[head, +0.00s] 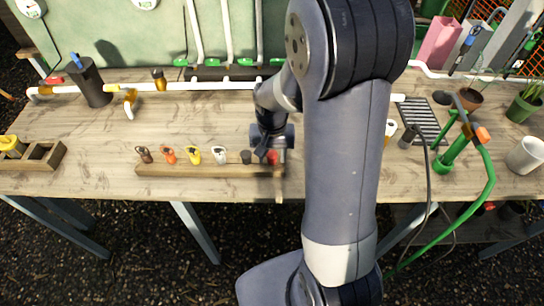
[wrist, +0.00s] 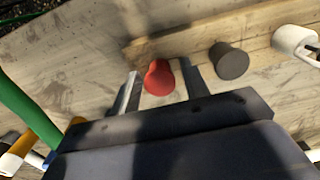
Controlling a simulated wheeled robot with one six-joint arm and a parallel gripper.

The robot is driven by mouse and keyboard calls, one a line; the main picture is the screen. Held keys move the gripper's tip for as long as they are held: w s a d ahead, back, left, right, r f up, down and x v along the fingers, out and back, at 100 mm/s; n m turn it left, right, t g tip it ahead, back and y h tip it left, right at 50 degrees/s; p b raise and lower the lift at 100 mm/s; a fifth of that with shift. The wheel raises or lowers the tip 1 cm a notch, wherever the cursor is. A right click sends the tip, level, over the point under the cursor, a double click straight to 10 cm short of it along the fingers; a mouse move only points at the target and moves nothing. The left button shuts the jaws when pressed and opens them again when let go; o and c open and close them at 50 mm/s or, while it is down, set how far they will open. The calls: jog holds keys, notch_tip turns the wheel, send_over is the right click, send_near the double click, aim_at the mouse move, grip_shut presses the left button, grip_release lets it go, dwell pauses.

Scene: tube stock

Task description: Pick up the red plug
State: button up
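The red plug (head: 272,157) is at the right end of a wooden strip (head: 210,170) on the workbench, partly hidden by my arm in the head view. In the wrist view the red plug (wrist: 159,78) shows between the two fingers of my gripper (wrist: 160,80). The fingers are apart, with a gap on each side of the plug, and do not appear to press on it. In the head view my gripper (head: 271,138) is low over this end of the strip; its fingertips are hard to make out.
A dark grey plug (wrist: 229,61) stands just beside the red one, then a white plug (head: 220,155). Yellow, orange and brown plugs continue leftward. A white pipe (head: 200,86) runs behind. A green tool (head: 455,150) with a hose is at right.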

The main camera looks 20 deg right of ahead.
jog(key=c, duration=0.9)
jog(key=shift+o, duration=0.2)
notch_tip(320, 180, up, 10)
jog(key=shift+r, duration=0.1)
jog(key=shift+r, duration=0.1)
notch_tip(320, 180, up, 5)
jog(key=p, duration=0.4)
send_over(272, 154)
dwell(0.5)
jog(key=shift+f, duration=0.2)
